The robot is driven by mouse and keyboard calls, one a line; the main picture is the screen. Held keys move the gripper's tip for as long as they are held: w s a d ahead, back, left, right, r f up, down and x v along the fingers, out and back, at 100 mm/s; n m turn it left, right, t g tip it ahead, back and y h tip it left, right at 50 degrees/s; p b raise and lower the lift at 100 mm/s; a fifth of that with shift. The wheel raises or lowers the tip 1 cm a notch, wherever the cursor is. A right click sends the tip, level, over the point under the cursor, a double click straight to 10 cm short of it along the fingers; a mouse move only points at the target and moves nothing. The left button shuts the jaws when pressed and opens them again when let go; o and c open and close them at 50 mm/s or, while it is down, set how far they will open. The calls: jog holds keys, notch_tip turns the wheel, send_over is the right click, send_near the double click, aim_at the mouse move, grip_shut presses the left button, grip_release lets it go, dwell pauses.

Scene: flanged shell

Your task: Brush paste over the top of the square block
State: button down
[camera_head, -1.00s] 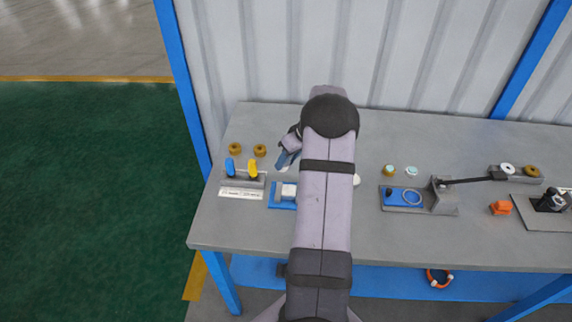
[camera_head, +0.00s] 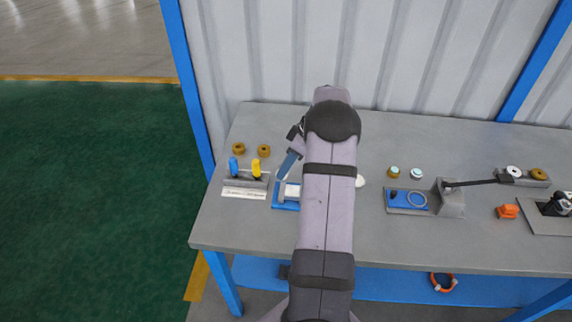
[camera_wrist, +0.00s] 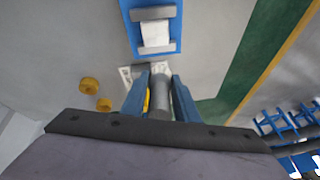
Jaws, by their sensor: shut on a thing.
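The white square block (camera_head: 292,191) sits in a blue holder (camera_head: 278,206) left of my arm. In the wrist view the block (camera_wrist: 155,34) lies beside a grey bar in the blue holder (camera_wrist: 175,46). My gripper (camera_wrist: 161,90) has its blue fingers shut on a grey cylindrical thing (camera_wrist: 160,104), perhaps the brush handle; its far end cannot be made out. In the head view my gripper (camera_head: 286,168) is beside the block, partly hidden by my arm. A rack (camera_head: 245,182) with blue and yellow handles stands left of the block. No paste can be made out.
Two brass rings (camera_head: 251,150) lie behind the rack. A white label (camera_head: 243,193) lies in front of it. Right of my arm are a blue-plated fixture (camera_head: 408,200), small round parts (camera_head: 404,172) and an orange part (camera_head: 507,211). The table's left front corner is clear.

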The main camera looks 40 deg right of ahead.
aim_at(286, 176)
notch_tip(286, 176, down, 4)
jog(key=shift+f+b, duration=0.1)
jog(key=shift+b, duration=0.85)
jog(key=shift+f+b, duration=0.35)
jog(key=shift+f, duration=0.55)
jog(key=shift+s+d+r+p, duration=0.1)
jog(key=shift+s+d+p, duration=0.3)
jog(key=shift+s+d, duration=1)
jog(key=shift+r+p, duration=0.25)
jog(key=shift+p, duration=0.5)
jog(key=shift+w+a+f+b, duration=0.35)
jog(key=shift+w+a+b, duration=0.25)
jog(key=shift+w+a, duration=0.8)
jog(key=shift+r+p, duration=1.7)
jog(key=shift+r, duration=2.4)
